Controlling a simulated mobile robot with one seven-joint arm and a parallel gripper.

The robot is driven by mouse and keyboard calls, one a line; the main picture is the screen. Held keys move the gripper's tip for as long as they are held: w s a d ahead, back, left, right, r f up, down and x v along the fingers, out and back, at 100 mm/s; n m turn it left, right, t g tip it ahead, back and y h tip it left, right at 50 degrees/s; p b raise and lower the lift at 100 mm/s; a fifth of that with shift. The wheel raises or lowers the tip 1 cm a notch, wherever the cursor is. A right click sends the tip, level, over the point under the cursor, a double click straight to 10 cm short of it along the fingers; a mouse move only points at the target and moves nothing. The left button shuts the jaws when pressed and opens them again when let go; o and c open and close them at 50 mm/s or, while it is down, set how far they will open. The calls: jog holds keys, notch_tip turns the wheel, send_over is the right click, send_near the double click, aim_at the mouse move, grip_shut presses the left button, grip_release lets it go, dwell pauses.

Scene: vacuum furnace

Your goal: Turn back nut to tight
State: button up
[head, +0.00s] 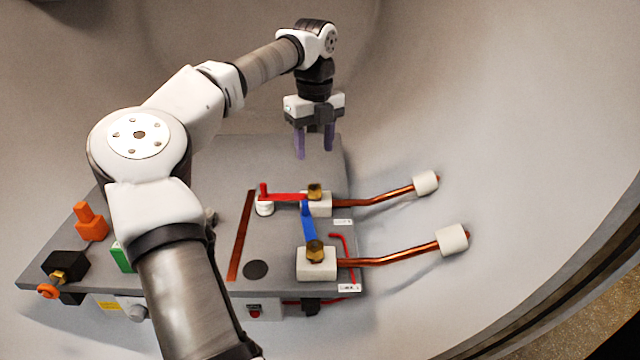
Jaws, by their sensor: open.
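The back nut (315,190) is a brass nut on top of a white block (319,208) at the board's right side, where a copper pipe (385,197) leaves to the right. A similar front nut (315,251) sits on a nearer white block (316,266). My gripper (315,153) points down behind the back nut in the picture, apart from it. Its two purple fingers are spread with nothing between them. How tight either nut is cannot be told.
A red lever (284,197) and a blue lever (308,222) lie close to the nuts. White-capped copper pipes (452,239) stick out right. Orange (90,222), black (65,264) and green (122,258) parts stand at the grey board's left. My arm covers its middle.

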aim_at(316, 187)
notch_tip(316, 187, down, 11)
jog(key=shift+d+f+p, duration=0.1)
jog(key=shift+p, duration=0.8)
jog(key=c, duration=1)
